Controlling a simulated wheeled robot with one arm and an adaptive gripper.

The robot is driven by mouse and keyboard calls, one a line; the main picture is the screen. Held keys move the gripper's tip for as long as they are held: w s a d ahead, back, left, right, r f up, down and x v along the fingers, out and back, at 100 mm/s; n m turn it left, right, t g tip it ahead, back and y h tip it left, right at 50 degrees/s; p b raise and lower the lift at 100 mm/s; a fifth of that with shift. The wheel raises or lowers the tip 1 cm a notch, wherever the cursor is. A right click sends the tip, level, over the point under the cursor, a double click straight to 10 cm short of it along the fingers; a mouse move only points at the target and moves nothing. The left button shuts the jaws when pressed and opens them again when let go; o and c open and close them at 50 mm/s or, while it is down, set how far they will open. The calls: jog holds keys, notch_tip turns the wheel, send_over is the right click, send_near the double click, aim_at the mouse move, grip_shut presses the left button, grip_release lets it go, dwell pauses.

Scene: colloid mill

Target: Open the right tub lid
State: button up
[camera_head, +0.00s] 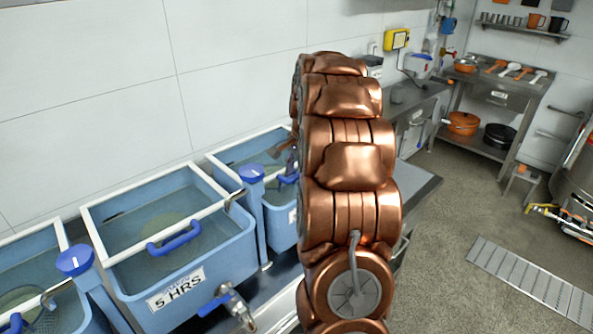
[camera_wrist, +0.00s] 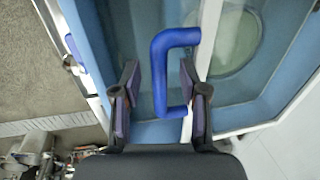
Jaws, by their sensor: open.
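The right tub (camera_head: 280,226) is a light blue tank partly hidden behind my copper arm in the head view. Its lid (camera_wrist: 221,88) looks clear, with a pale frame, and lies closed as far as I can see. The blue lid handle (camera_wrist: 158,75) is a bracket shape in the wrist view; part of it shows in the head view (camera_head: 288,179). My gripper (camera_wrist: 160,80) is open, with one finger on each side of the handle's long bar. I cannot tell whether either finger touches it. In the head view the fingers are mostly hidden by the arm.
The middle tub (camera_head: 236,252), labelled 5 HRS, stands left of the right tub, with a metal tap (camera_head: 235,305) in front. A blue-capped post (camera_head: 251,174) stands between them. A metal counter (camera_head: 420,98) is behind my arm. The floor (camera_head: 440,215) at right is largely clear.

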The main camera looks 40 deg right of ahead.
jog(key=shift+c, duration=0.4)
grip_shut()
